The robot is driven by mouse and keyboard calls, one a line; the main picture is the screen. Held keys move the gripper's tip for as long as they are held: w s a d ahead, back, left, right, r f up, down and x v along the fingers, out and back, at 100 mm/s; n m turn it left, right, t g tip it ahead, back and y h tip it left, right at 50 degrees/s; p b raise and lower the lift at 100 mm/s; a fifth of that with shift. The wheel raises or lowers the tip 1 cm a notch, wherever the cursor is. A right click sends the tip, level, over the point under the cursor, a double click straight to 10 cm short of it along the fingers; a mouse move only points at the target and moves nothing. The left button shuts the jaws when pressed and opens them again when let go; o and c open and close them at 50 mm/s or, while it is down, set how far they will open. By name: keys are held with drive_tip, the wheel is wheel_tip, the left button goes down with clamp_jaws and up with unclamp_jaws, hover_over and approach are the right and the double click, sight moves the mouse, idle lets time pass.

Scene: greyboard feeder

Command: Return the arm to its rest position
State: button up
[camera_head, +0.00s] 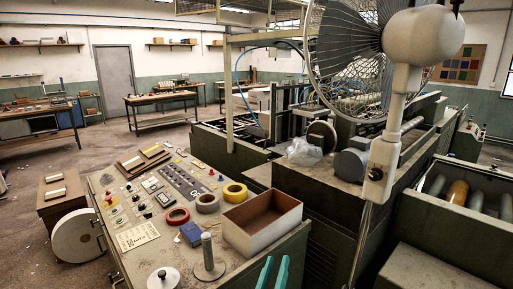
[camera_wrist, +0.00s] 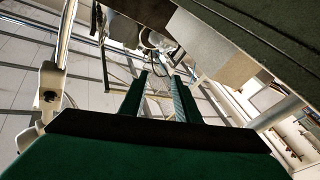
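My gripper (camera_head: 273,272) shows at the bottom edge of the head view as two teal fingers with a gap between them. They are in front of the machine's control desk, near the open cardboard box (camera_head: 262,222). In the wrist view my gripper (camera_wrist: 160,82) has its two dark green fingers apart, with nothing between them. The rest of the arm is hidden below the head view.
A large caged fan (camera_head: 352,45) on a pole stands close at the right. The control desk (camera_head: 140,262) holds tape rolls (camera_head: 207,203), a metal spindle (camera_head: 208,258) and buttons. Open floor (camera_head: 150,150) lies beyond at the left, with workbenches (camera_head: 162,97) behind.

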drive_tip(key=s+a+f+n+g+y, duration=0.1)
drive_tip(key=s+a+f+y, duration=0.2)
drive_tip(key=s+f, duration=0.75)
drive_tip(key=s+a+f+g+y, duration=0.1)
drive_tip(key=s+a+f+y, duration=0.1)
drive_tip(key=s+f, duration=0.8)
drive_tip(key=s+r+m+g+y, duration=0.1)
drive_tip(key=s+m, duration=0.1)
drive_tip(key=s, duration=2.2)
drive_tip(key=shift+a, duration=0.25)
drive_tip(key=shift+w, duration=0.2)
